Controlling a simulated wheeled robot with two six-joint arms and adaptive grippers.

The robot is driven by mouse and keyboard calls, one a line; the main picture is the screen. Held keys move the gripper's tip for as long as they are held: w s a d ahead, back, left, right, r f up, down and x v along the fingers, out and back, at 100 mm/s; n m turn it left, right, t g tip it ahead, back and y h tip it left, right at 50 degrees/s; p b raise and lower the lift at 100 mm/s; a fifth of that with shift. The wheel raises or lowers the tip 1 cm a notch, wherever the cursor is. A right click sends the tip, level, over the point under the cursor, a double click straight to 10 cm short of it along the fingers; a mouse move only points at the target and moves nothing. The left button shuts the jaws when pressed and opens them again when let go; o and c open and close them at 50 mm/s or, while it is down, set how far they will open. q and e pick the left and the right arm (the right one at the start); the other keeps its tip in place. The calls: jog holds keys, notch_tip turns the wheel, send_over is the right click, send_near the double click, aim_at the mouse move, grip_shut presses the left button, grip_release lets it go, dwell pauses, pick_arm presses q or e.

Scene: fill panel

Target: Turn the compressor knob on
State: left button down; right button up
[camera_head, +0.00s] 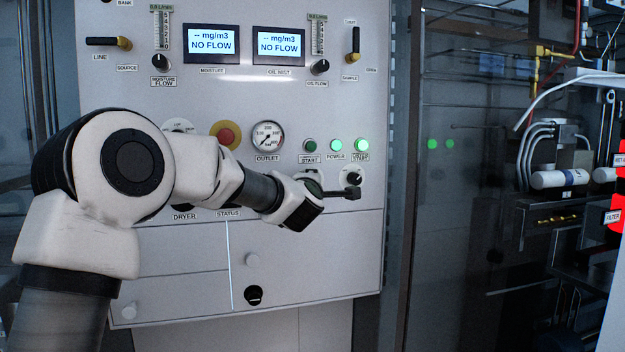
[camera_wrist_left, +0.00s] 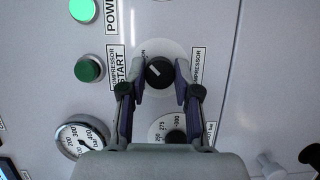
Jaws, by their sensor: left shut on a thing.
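The compressor knob (camera_head: 355,176) is a black round knob on a pale dial plate, low on the right side of the panel, below the lit green start lamp (camera_head: 362,145). In the left wrist view the knob (camera_wrist_left: 159,71) has a white pointer line slanting to the upper left. My left gripper (camera_head: 352,190) reaches it from the left. In the left wrist view the gripper's two fingers (camera_wrist_left: 160,80) lie on either side of the knob and are shut on it. The fingers partly cover the dial plate. My right gripper is in neither view.
A red stop button (camera_head: 225,136) on yellow and an outlet gauge (camera_head: 267,136) sit left of the knob. A dark green compressor start button (camera_wrist_left: 90,68) is close to the gripper. Another dial with a black knob (camera_wrist_left: 175,138) lies near the fingers. Pipework (camera_head: 560,180) stands at right.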

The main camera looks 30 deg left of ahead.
pick_arm(q)
jog(key=c, duration=0.8)
grip_release()
jog(key=v, duration=0.7)
jog(key=shift+s+d, duration=0.1)
jog(key=shift+s, duration=0.1)
jog(key=shift+f, duration=0.1)
